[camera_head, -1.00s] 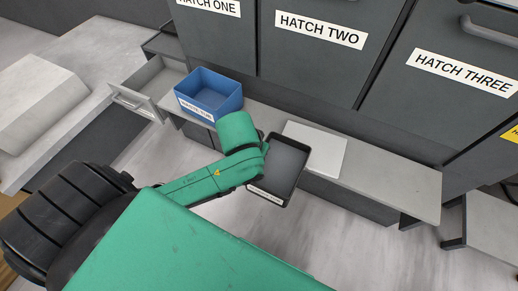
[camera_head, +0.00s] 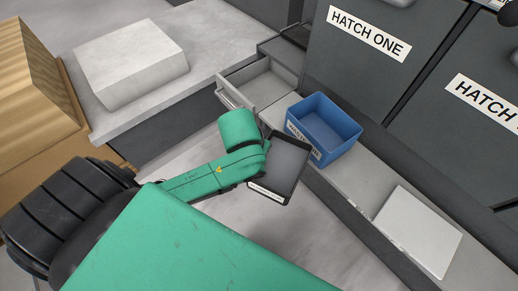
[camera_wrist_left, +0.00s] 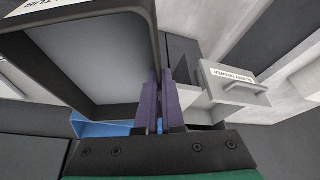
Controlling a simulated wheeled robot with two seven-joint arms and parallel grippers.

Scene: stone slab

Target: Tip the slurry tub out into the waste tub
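The slurry tub (camera_head: 270,193) is a dark, shallow, open tray with a white label, held above the floor in front of the ledge. It fills the upper left of the left wrist view (camera_wrist_left: 154,40), with grey inside; I cannot tell contents from bare floor. My left gripper (camera_wrist_left: 160,92) is shut on its rim, purple fingers either side of the wall. The tub looks roughly level in the head view. The waste tub (camera_head: 304,143) is a blue, open box on the ledge, just right of and beyond the slurry tub; part of it shows blue in the wrist view. My right gripper is not in view.
An open grey drawer (camera_head: 262,92) stands left of the waste tub. A pale flat panel (camera_head: 418,232) lies on the ledge to the right. Dark hatch cabinets (camera_head: 375,70) rise behind. A stone slab (camera_head: 130,62) rests on a counter at the left.

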